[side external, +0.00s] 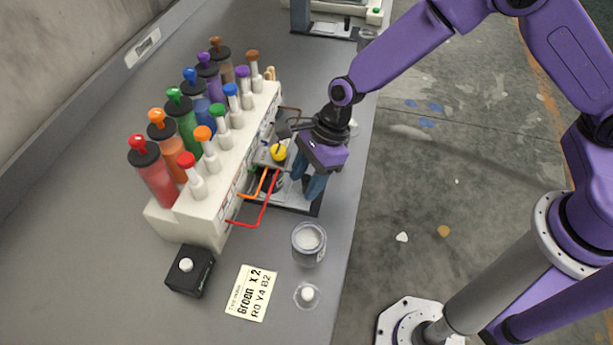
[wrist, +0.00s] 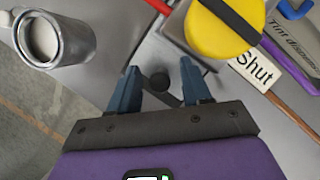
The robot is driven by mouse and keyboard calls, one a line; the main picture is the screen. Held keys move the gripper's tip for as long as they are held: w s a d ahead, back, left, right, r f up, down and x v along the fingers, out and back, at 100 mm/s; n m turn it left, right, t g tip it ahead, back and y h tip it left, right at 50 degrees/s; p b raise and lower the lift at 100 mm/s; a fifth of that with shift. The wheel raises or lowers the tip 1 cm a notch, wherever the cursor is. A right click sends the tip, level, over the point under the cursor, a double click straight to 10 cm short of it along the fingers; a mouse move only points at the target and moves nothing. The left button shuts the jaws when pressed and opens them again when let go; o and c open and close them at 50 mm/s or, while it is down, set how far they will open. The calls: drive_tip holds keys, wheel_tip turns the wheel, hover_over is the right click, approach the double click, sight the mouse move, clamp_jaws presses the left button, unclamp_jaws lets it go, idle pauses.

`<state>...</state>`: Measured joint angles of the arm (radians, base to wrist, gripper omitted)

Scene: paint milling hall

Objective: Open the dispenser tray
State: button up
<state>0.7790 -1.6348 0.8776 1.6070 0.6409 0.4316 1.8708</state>
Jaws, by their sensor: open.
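The white tint dispenser (side external: 228,165) stands on the grey bench, with coloured bottles and syringes along its top. A grey metal tray part (wrist: 158,57) with a small dark round knob (wrist: 159,82) lies at its front in the wrist view. A label reading "Shut" (wrist: 258,72) is beside it. My gripper (wrist: 158,85) is open, its blue fingers on either side of the knob; I cannot tell whether they touch it. In the side view my gripper (side external: 307,190) points down at the dispenser's front and hides most of the tray area.
A yellow knob (side external: 278,152) and red (side external: 262,205) and orange levers stick out close to my fingers. A jar of white paint (side external: 308,244) stands near the bench edge. A black button box (side external: 190,270) and a note card (side external: 251,293) lie in front.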

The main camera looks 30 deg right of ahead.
drive_tip(key=shift+f, duration=0.1)
clamp_jaws()
drive_tip(key=shift+s+d, duration=2.75)
drive_tip(key=shift+s, duration=0.1)
unclamp_jaws()
drive_tip(key=v, duration=1.7)
drive_tip(key=shift+d, duration=0.1)
